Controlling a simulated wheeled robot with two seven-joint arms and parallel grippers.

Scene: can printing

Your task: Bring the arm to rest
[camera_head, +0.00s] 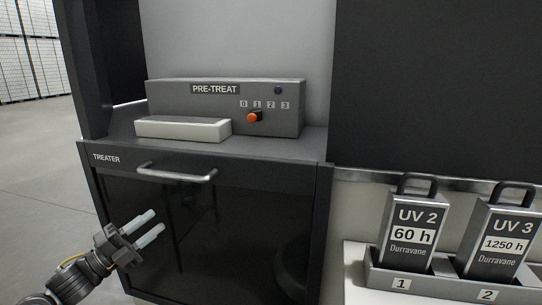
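My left gripper (147,230) is at the lower left of the head view, in front of the dark door of the treater cabinet (255,176). Its two pale fingers stand apart with a narrow gap and nothing shows between them, so it looks open and empty. It is below the cabinet's bar handle (176,175) and appears apart from it. My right gripper is not in view.
On the cabinet stand a PRE-TREAT box (180,98) with an orange-tipped knob (253,117) and a pale block (183,129). At right, a UV 2 cartridge (408,238) and UV 3 cartridge (498,240) stand in a numbered rack (372,279). Open floor (40,190) lies left.

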